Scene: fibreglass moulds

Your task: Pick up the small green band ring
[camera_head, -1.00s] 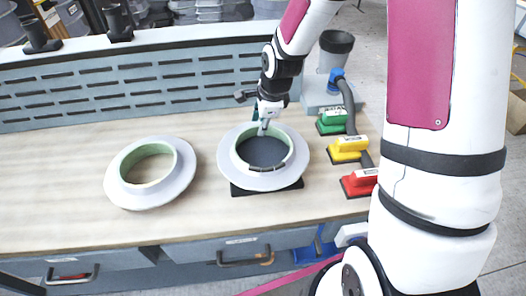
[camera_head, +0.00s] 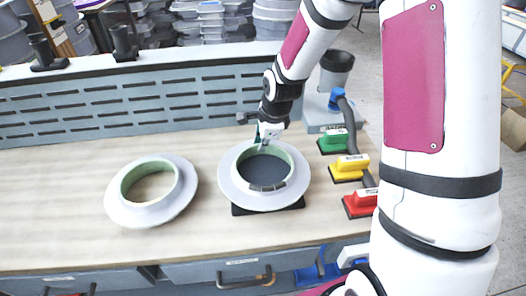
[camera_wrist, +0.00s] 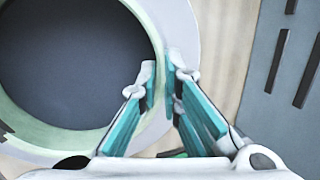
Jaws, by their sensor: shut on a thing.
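A white flanged ring with a pale green inner band (camera_head: 295,160) sits on a black base on the bench, right of centre. A dark grey round surface shows through its hole. In the wrist view its green band (camera_wrist: 158,45) passes between my fingertips. My gripper (camera_head: 262,147) is at the ring's far rim. In the wrist view my gripper (camera_wrist: 163,78) has one finger inside the hole and one outside the band, shut on the band wall. A second white flanged ring with a green inner band (camera_head: 184,190) lies to the left, apart from my gripper.
Green (camera_head: 334,141), yellow (camera_head: 348,167) and red (camera_head: 361,203) handled blocks stand to the right. A slotted grey panel (camera_head: 120,104) runs along the back. A grey cup-like container (camera_head: 338,68) stands behind on the right. The bench's left part (camera_head: 50,200) is clear.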

